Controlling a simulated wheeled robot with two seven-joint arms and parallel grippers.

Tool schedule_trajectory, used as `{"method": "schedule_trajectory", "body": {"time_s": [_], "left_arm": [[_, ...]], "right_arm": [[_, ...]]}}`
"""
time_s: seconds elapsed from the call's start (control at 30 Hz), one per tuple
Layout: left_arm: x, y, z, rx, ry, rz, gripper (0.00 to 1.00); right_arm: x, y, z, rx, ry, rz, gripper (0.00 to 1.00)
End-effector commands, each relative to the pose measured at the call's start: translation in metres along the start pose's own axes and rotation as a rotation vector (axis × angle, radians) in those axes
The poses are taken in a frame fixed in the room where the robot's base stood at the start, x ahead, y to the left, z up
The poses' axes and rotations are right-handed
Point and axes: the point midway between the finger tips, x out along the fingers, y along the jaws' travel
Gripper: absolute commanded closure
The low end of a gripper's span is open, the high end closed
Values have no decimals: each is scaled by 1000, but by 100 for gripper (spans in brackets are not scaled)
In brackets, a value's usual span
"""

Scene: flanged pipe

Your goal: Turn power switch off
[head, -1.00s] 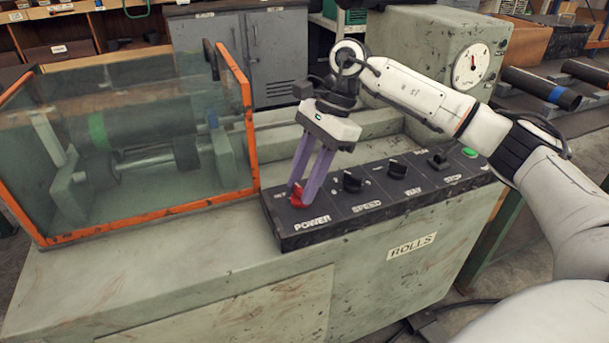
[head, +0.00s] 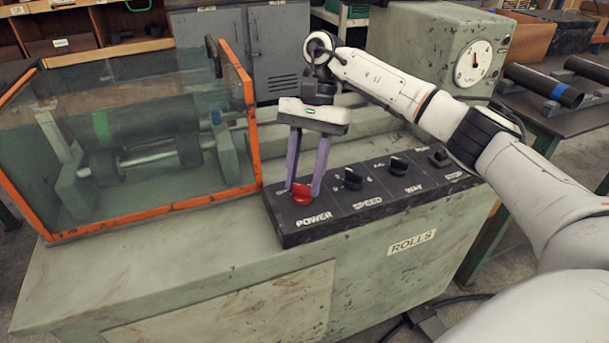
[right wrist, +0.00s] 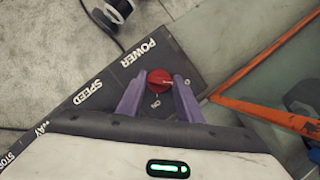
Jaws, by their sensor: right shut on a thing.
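The red power switch knob (head: 302,196) sits on the dark control panel (head: 330,228), just above the word POWER. It also shows in the right wrist view (right wrist: 159,78), with an ON mark between it and the gripper body. My right gripper (head: 303,188) points down at the panel from above, its two purple fingers on either side of the red knob and shut on it. The fingers show in the right wrist view (right wrist: 158,92) too. They partly hide the OFF and ON marks in the head view. My left gripper is not in view.
Black SPEED (head: 352,179), WAY (head: 398,165) and STOP (head: 440,158) controls stand to the right on the panel. An orange-framed clear guard (head: 250,130) over the rollers stands close at left. A grey-green housing with a gauge (head: 473,63) is behind at right.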

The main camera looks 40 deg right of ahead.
Motion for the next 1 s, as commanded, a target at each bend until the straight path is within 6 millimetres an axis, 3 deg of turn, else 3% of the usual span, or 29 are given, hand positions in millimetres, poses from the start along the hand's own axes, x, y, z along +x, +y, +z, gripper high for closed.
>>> {"method": "schedule_trajectory", "body": {"time_s": [0.47, 0.5, 0.57, 0.87, 1.0], "left_arm": [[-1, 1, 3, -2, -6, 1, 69], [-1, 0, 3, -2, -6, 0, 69], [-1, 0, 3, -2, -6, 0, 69], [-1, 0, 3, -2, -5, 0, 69], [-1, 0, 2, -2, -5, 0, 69]], "right_arm": [[-2, -1, 0, -12, 3, 1, 90], [-2, -1, 0, -13, 3, 1, 60], [-2, -1, 0, -12, 3, 1, 50], [-1, 0, 0, -10, 2, 3, 48], [-12, -1, 0, -10, 3, 1, 48]]}}
